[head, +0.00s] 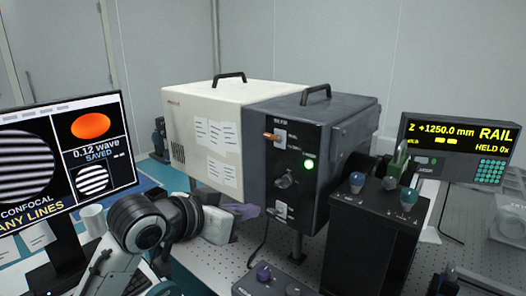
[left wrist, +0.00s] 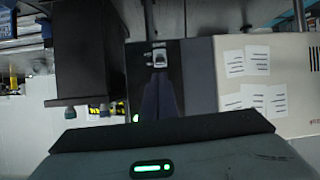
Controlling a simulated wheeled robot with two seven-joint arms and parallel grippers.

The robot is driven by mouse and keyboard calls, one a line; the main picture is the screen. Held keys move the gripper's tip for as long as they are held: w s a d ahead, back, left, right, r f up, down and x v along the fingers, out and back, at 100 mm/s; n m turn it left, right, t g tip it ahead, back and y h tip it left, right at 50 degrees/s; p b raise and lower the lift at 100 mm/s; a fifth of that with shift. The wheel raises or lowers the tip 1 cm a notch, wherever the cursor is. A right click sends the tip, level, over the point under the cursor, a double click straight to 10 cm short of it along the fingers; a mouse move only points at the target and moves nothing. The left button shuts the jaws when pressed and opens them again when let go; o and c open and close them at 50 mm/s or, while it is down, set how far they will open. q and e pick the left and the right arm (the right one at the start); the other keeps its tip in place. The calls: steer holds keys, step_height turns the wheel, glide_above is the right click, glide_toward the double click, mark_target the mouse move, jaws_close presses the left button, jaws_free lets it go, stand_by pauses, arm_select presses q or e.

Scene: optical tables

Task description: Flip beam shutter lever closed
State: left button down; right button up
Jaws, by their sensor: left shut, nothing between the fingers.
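The dark laser-like box (head: 345,118) has a front panel with an orange-tipped lever (head: 271,137) on an upper plate, pointing left. A round dark knob (head: 288,181) sits mid-panel beside a lit green lamp (head: 309,164). A lower plate (head: 283,210) carries a small fitting. I cannot read the labels, so which one is the beam shutter is unclear. My left gripper (head: 250,212) is shut and empty, just left of the lower plate. In the left wrist view its dark fingers (left wrist: 158,98) point toward a pale metal fitting (left wrist: 157,58); contact cannot be told. My right gripper is out of view.
A cream housing (head: 205,130) with paper notes adjoins the box at left. A black control box (head: 370,235) with knobs stands close at right, and a small knobbed unit (head: 275,280) in front. A monitor (head: 65,165) and white mug (head: 93,219) are left, a rail display (head: 460,147) right.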

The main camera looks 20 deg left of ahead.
arm_select(q)
step_height(320, 180, up, 21)
steer(key=a+m+t+h, duration=0.1)
steer(key=t, duration=0.1)
steer(key=shift+s+a+p, duration=0.25)
steer(key=shift+s+p, duration=0.05)
steer(key=shift+w+r, duration=0.1)
steer(key=p, duration=0.2)
glide_above(270, 137)
steer(key=w, duration=0.1)
steer(key=shift+w+a+f, duration=0.1)
steer(key=shift+w+f, duration=0.05)
steer(key=shift+f, duration=0.8)
steer(key=shift+s+a+f, duration=0.2)
steer(key=shift+s+f, duration=0.2)
steer(key=shift+f, duration=0.25)
steer(key=shift+s+a+f, duration=0.15)
steer(key=shift+s+f, duration=0.25)
steer(key=shift+f, duration=0.2)
steer(key=shift+s+a+f, duration=0.15)
steer(key=shift+s+f, duration=0.2)
steer(key=shift+f, duration=0.15)
